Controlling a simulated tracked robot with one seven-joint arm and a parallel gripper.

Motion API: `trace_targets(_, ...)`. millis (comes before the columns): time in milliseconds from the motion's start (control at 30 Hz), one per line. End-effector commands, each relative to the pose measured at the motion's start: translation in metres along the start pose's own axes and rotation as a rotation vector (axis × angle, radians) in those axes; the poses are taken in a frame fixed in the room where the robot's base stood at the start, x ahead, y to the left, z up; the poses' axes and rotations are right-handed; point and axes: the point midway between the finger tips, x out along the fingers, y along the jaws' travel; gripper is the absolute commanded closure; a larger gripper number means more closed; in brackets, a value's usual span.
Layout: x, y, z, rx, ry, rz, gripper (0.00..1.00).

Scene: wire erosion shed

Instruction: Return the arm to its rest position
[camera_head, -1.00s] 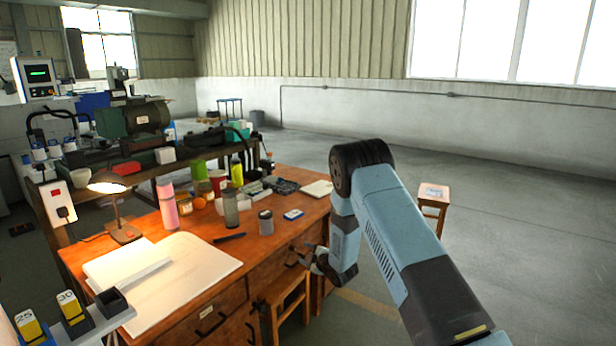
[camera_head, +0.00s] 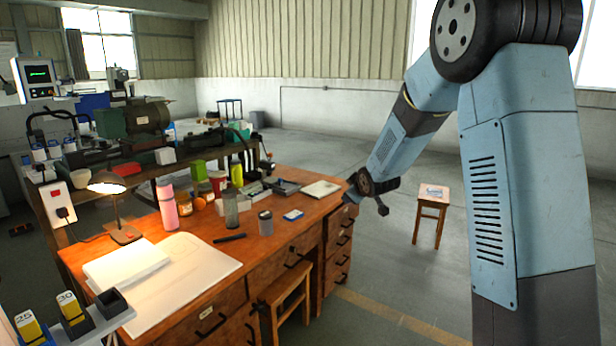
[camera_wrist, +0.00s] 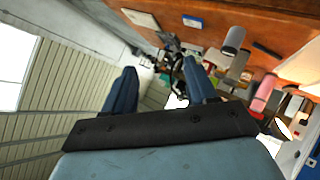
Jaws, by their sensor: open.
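My gripper (camera_wrist: 163,80) shows in the wrist view with its two blue fingers spread and nothing held between them. In the head view the dark end of my arm (camera_head: 370,190) is beside the right end of the wooden desk (camera_head: 262,262), close to its edge. I cannot tell there whether it touches the desk. My blue-grey arm stands raised at the right of the head view, with its elbow high and the forearm sloping down to the left.
A stool (camera_head: 431,212) stands right of the desk, and another stool (camera_head: 287,295) is at its front. The desk holds a lamp (camera_head: 108,186), a pink bottle (camera_head: 167,205), a grey tumbler (camera_head: 231,210) and a notebook (camera_head: 321,188). Open floor lies behind.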

Motion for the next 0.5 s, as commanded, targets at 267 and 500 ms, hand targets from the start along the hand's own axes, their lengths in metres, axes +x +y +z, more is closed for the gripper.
trace_targets(267,-0.095,0.024,0.006,0.155,-0.111,0.005,0.43)
trace_targets(500,-0.177,0.027,0.019,0.294,-0.203,0.001,0.43)
